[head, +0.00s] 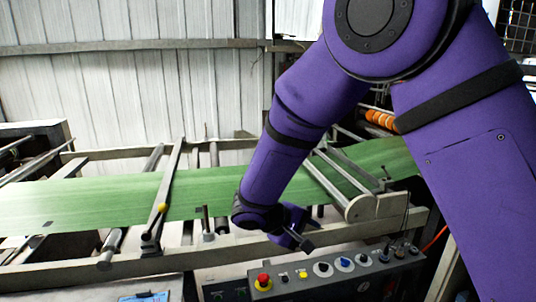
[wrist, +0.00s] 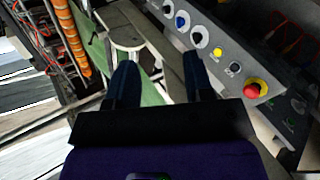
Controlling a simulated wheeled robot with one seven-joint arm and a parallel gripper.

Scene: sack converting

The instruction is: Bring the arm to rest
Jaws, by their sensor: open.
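My purple arm reaches down from the upper right in the head view. My gripper (head: 306,240) hangs just above the machine's front rail, behind and above the control panel (head: 340,273). In the wrist view my gripper (wrist: 158,65) shows two dark fingers spread apart, with nothing between them. The panel shows there too, beyond and right of the fingers, with a red button (wrist: 256,88) on a yellow base. I cannot tell the exact gap between gripper and panel.
A green sack web (head: 110,200) runs across the machine over rollers. Orange rollers (head: 381,120) sit behind my arm. A corrugated wall (head: 130,95) closes the back. Open air lies above the web at left.

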